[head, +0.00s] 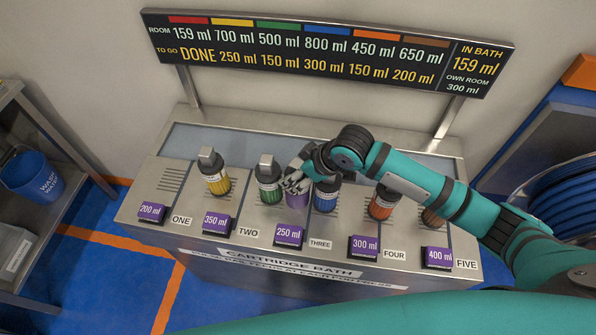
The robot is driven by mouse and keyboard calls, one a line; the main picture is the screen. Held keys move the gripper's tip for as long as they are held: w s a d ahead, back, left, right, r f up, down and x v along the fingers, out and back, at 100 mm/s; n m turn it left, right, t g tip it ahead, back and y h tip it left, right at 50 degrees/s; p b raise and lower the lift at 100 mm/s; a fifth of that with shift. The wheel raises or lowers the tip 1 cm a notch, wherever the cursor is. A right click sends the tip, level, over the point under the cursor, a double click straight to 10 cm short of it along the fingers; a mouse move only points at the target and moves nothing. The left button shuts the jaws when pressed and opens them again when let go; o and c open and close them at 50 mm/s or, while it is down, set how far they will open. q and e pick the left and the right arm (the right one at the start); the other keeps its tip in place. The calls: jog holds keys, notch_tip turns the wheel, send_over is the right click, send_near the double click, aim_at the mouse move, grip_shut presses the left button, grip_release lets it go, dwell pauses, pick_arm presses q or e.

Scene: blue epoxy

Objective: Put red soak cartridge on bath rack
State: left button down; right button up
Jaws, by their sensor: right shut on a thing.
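The bath rack (150,205) is a grey metal counter marked CARTRIDGE BATH, with numbered places ONE to FIVE. Yellow (217,184), green (270,194), blue (326,198), orange (381,209) and brown (431,217) cartridges stand on it, the brown one partly behind my right arm. I see no red cartridge. My right gripper (297,184) is between the green and blue cartridges, shut on a small purple thing (297,201). Its fingers hide the top of that thing, and I cannot tell whether it touches the counter. My left gripper is not in view.
Purple volume blocks, such as the 250 ml one (289,235), line the counter's front edge. The board (325,50) behind shows DONE under red's 159 ml. A blue bucket (32,178) stands at left and a blue hose reel (560,195) at right.

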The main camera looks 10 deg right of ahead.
jog(key=o, duration=1.7)
jog(key=shift+s+d+r, duration=0.1)
jog(key=shift+d+r, duration=0.05)
jog(key=shift+r, duration=0.2)
jog(key=b+v, duration=0.1)
jog(key=v, duration=1)
jog(key=shift+r, duration=0.25)
jog(key=shift+s, duration=0.1)
